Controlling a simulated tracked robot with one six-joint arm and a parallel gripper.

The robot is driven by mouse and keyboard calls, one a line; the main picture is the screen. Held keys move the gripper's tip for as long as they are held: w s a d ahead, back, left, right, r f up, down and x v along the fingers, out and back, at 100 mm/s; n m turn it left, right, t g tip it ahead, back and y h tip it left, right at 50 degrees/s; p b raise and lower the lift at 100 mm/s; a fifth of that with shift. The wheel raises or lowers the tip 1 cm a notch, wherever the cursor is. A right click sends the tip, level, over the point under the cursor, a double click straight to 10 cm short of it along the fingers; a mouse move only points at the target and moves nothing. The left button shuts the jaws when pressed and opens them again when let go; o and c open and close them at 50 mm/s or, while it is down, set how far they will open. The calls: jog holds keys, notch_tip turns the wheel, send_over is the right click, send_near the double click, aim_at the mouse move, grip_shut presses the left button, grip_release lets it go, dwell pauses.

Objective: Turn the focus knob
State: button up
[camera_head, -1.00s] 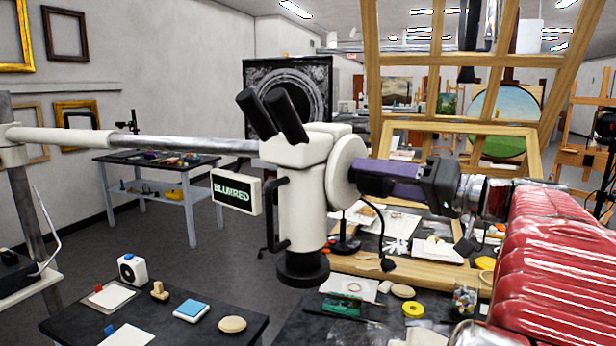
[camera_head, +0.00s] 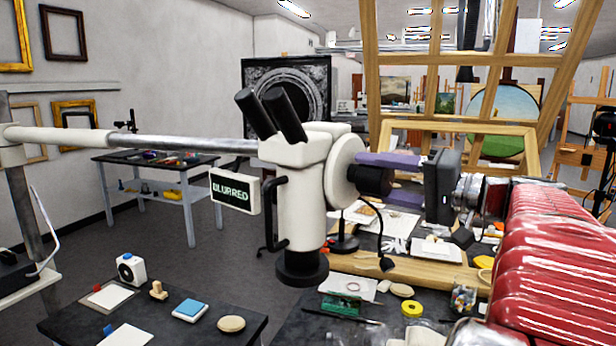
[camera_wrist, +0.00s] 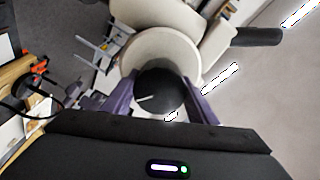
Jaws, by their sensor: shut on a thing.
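The white microscope head (camera_head: 303,195) hangs on a horizontal arm with its black eyepieces up. On its right side is a pale round disc (camera_head: 343,172) with the black focus knob (camera_head: 374,181) in its middle. My gripper (camera_head: 376,177) reaches in from the right, shut on the knob, with one purple finger above it and the other below. In the wrist view the knob (camera_wrist: 160,90) sits between the two fingers and bears a short white line. A small sign (camera_head: 235,192) on the microscope reads "BLURRED" in green.
A dark table (camera_head: 150,318) with small items stands front left. A framed wooden work area with papers lies below my gripper. A tall wooden easel (camera_head: 374,75) rises behind. A blue-grey side table (camera_head: 150,165) stands back left.

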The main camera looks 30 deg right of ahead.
jog(key=shift+f+m, duration=0.1)
jog(key=shift+m, duration=0.5)
jog(key=o, duration=1.1)
jog(key=shift+c, duration=0.2)
jog(key=v, duration=1.4)
jog(key=shift+w, duration=0.1)
dwell(0.9)
